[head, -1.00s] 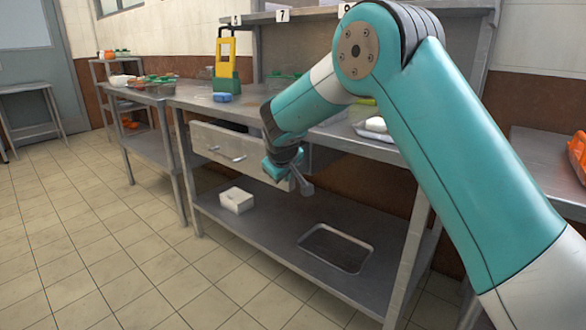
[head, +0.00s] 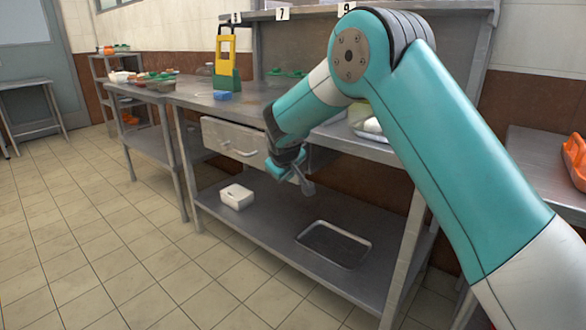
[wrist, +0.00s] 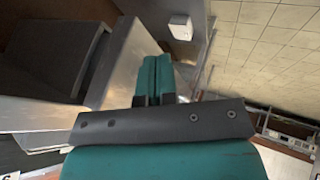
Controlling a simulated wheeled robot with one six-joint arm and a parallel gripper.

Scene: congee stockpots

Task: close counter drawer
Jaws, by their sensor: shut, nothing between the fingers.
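The counter drawer (head: 226,135) has a grey metal front with a bar handle (head: 238,150). My gripper (head: 304,184) is shut and empty, at the right end of the drawer front, and my arm hides that end. In the wrist view my closed fingers (wrist: 157,66) point up the picture beside a pale metal panel (wrist: 128,62). I cannot tell whether they touch it.
The lower shelf holds a white box (head: 236,197) and has a rectangular cut-out or tray (head: 335,245). An orange tray (head: 576,158) lies at right. The floor at left is clear.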

